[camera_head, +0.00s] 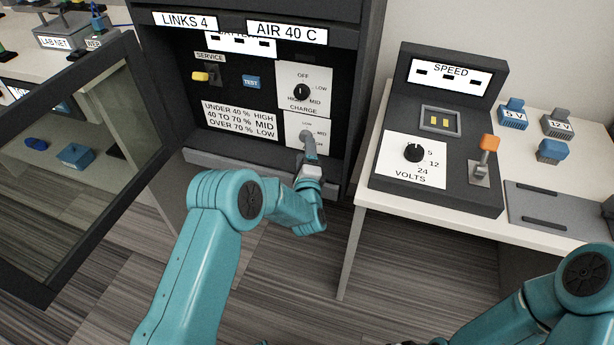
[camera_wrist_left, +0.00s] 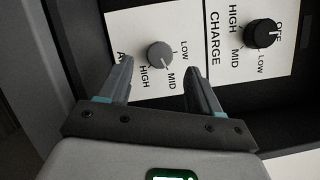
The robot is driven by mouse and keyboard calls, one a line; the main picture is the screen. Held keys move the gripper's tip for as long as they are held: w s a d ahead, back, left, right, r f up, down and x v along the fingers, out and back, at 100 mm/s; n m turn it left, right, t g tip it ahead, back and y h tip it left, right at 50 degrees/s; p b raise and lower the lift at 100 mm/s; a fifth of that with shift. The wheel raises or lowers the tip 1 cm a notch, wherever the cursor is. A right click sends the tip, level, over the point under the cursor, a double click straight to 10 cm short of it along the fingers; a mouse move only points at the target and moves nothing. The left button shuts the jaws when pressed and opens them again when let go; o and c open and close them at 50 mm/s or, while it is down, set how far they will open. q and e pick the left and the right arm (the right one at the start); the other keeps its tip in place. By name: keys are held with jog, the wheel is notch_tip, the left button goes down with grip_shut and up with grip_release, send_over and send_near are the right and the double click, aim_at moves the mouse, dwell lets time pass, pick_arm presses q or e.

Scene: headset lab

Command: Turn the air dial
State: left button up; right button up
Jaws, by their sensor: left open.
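The air dial is a small grey knob on a white plate on the cabinet's panel. It shows in the left wrist view (camera_wrist_left: 159,55) with LOW, MID and HIGH around it, and its pale mark seems to point toward MID. In the head view the dial (camera_head: 305,134) is partly covered by my left gripper (camera_head: 310,154). In the left wrist view my left gripper (camera_wrist_left: 158,68) is open, with one finger toward each side of the dial. I cannot tell whether the fingers touch it. My right gripper is out of view.
The black charge dial (camera_head: 302,92) sits just above, its mark toward OFF. The cabinet's glass door (camera_head: 75,165) stands open at left. A sign reads AIR 40 C (camera_head: 287,34); a rule card (camera_head: 239,119) gives 40 to 70 % as MID. A table with a volts console (camera_head: 440,185) stands right.

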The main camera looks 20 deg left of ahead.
pick_arm(q)
jog(key=p+v, duration=0.2)
jog(key=v, duration=1)
jog(key=shift+s, duration=0.15)
